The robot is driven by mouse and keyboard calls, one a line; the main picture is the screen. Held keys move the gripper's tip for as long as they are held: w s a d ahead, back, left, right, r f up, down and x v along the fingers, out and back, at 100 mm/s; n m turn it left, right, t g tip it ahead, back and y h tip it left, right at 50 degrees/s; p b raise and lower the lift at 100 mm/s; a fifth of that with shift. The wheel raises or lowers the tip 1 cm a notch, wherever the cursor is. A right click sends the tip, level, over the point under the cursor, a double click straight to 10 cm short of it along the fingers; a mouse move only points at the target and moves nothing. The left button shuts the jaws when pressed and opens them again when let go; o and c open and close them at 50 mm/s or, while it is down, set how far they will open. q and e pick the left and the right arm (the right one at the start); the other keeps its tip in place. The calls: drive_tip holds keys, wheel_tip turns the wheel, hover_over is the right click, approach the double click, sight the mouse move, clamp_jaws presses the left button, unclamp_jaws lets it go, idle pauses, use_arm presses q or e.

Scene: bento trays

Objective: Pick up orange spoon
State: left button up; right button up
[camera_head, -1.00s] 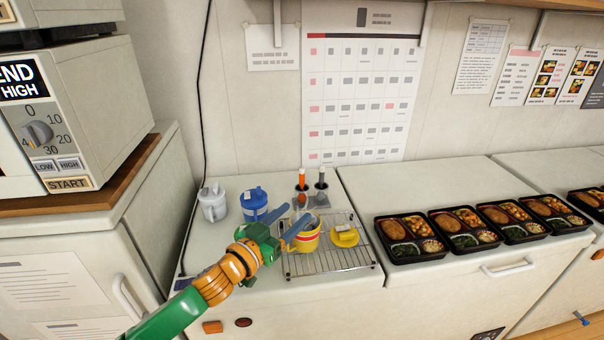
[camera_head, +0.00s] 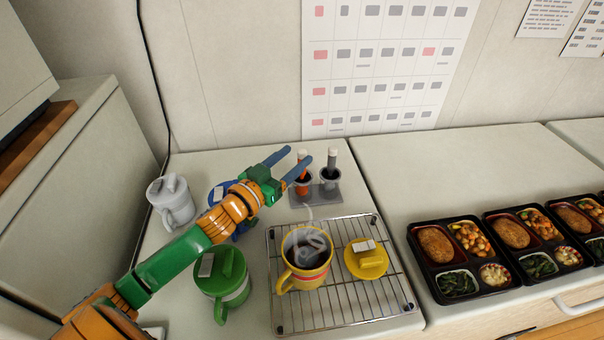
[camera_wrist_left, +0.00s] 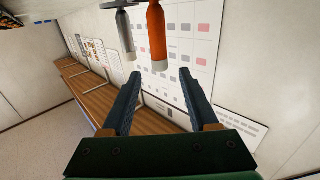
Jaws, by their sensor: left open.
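The orange spoon (camera_head: 303,185) stands upright in a dark cup of the grey holder (camera_head: 316,198) at the back of the counter. Its light handle tip shows above my fingers. My left gripper (camera_head: 298,155) is open and empty, its blue fingers reaching right, next to the spoon and partly covering it. In the left wrist view the orange spoon (camera_wrist_left: 156,34) lies just beyond the open fingertips (camera_wrist_left: 161,73), apart from them. A grey spoon (camera_head: 331,161) stands in the holder's other cup and also shows in the wrist view (camera_wrist_left: 125,34).
A yellow mug (camera_head: 306,262) with dark steaming drink and a yellow lid (camera_head: 366,258) sit on a wire rack (camera_head: 340,313). A green mug (camera_head: 222,285), a blue mug (camera_head: 217,190) and a white mug (camera_head: 172,203) stand left. Bento trays (camera_head: 440,294) line the right counter.

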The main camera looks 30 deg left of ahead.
sight(305, 150)
use_arm(q)
drive_tip(key=shift+f, duration=0.55)
drive_tip(key=shift+w+d+r, duration=0.15)
drive_tip(key=shift+w+r, duration=0.2)
drive_tip(key=shift+w, duration=0.2)
drive_tip(key=w, duration=0.1)
drive_tip(key=w+p, duration=0.1)
drive_tip(key=w, duration=0.3)
drive_tip(key=shift+d+f, duration=0.2)
drive_tip(key=shift+d, duration=0.05)
drive_tip(key=shift+w+d+f, duration=0.1)
drive_tip(key=shift+w+f, duration=0.05)
drive_tip(key=shift+w, duration=0.3)
drive_tip(key=shift+s, duration=0.1)
clamp_jaws()
use_arm(e)
drive_tip(key=shift+r, duration=0.2)
